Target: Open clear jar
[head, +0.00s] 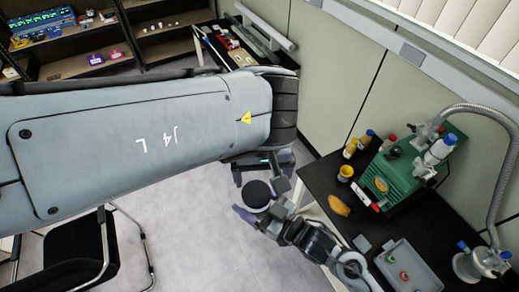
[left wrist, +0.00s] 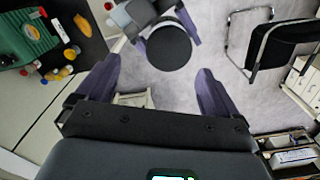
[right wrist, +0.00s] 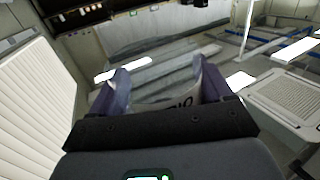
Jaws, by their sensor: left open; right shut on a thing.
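The clear jar shows its round black lid (head: 257,193) from above in the head view, above the floor beside the dark bench. The lid (left wrist: 168,46) also shows in the left wrist view, ahead of and between the spread fingers of my left gripper (left wrist: 158,68), apart from them. My left gripper is open and empty, partly hidden behind my left arm in the head view. My right gripper (right wrist: 160,80) is shut on the clear jar body (right wrist: 176,104), which carries dark lettering. The jar body is mostly hidden under the lid in the other views.
The dark bench (head: 318,183) at right holds a green device (head: 412,165), yellow containers (head: 346,173), a yellow-orange item (head: 339,205) and a grey tray (head: 408,268). A black chair (head: 70,250) stands at lower left. Shelves (head: 90,65) are at the back. Open floor lies below the arms.

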